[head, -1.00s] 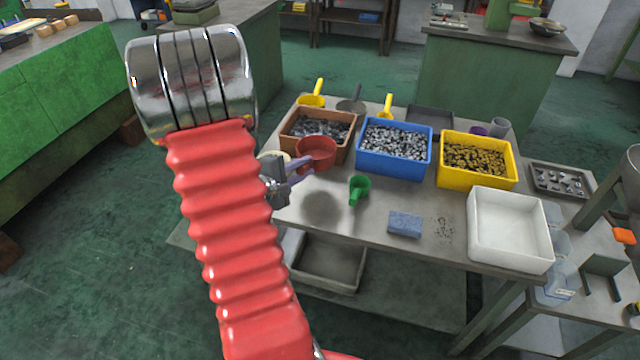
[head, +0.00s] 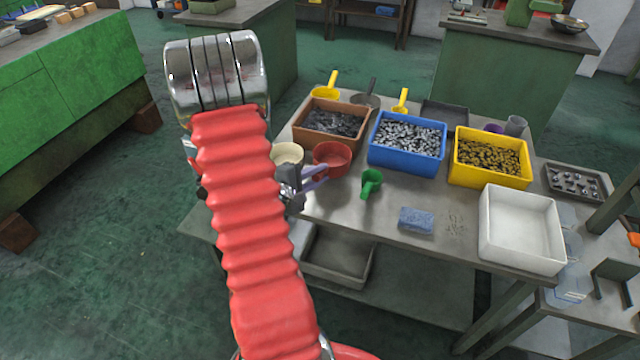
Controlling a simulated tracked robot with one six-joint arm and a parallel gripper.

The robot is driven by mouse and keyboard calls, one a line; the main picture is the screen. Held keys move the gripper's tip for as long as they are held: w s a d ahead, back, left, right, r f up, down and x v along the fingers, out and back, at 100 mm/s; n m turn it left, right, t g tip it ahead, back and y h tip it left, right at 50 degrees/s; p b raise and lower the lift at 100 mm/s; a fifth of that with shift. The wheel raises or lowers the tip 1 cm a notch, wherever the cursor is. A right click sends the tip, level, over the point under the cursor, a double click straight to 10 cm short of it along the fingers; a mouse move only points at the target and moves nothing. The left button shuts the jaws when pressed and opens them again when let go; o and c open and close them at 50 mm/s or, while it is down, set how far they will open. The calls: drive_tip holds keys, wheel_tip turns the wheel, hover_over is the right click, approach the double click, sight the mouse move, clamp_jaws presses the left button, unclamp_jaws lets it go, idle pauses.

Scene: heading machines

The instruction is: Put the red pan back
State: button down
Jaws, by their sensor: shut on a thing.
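The red pan (head: 332,160) is a round, open vessel near the left end of the work table, in front of the brown bin (head: 312,120). My gripper (head: 316,178) is at the pan's near left side and shut on it. The exact grip is small and partly hidden by the gripper. The pan looks upright and low over the table; I cannot tell whether it touches the top. A cream round container (head: 287,153) stands just left of the pan, partly behind my arm.
A green scoop (head: 371,183) and a blue sponge (head: 416,221) lie on the table (head: 370,220). A blue bin (head: 385,162), a yellow bin (head: 485,176) and a white tray (head: 520,255) stand to the right. Bare tabletop lies in front of the pan.

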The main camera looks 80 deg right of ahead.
drive_tip(key=shift+f, duration=0.2)
drive_tip(key=shift+f, duration=2)
drive_tip(key=c, duration=1.6)
unclamp_jaws()
drive_tip(key=shift+f, duration=0.1)
drive_tip(key=v, duration=1.2)
